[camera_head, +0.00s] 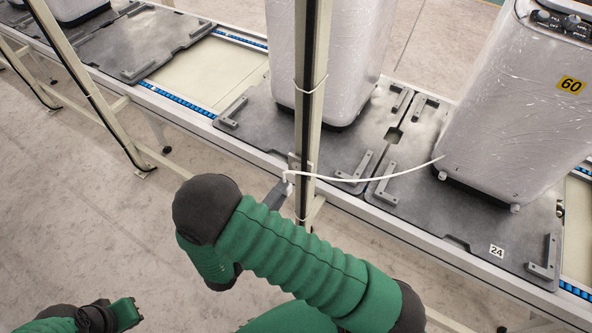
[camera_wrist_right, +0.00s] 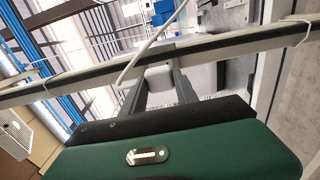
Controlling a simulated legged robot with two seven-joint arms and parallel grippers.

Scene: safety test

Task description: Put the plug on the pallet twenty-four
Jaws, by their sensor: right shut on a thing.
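The white plug (camera_head: 287,175) is at the end of a white cable (camera_head: 375,178) in the head view. In the wrist view the plug (camera_wrist_right: 158,77) sits between the fingers of my right gripper (camera_wrist_right: 160,88), which is shut on it. Pallet twenty-four (camera_head: 448,215) is the dark plate at right with a "24" label (camera_head: 497,251). My left gripper (camera_head: 124,313) is low at the left; its fingers cannot be made out.
A wrapped white machine (camera_head: 510,120) marked "60" stands on pallet twenty-four, and the cable reaches its lower edge. Another wrapped machine (camera_head: 350,60) stands on the neighbouring pallet (camera_head: 250,120). A beige post (camera_head: 308,100) rises close to my right gripper. Pallet twenty-four's front is bare.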

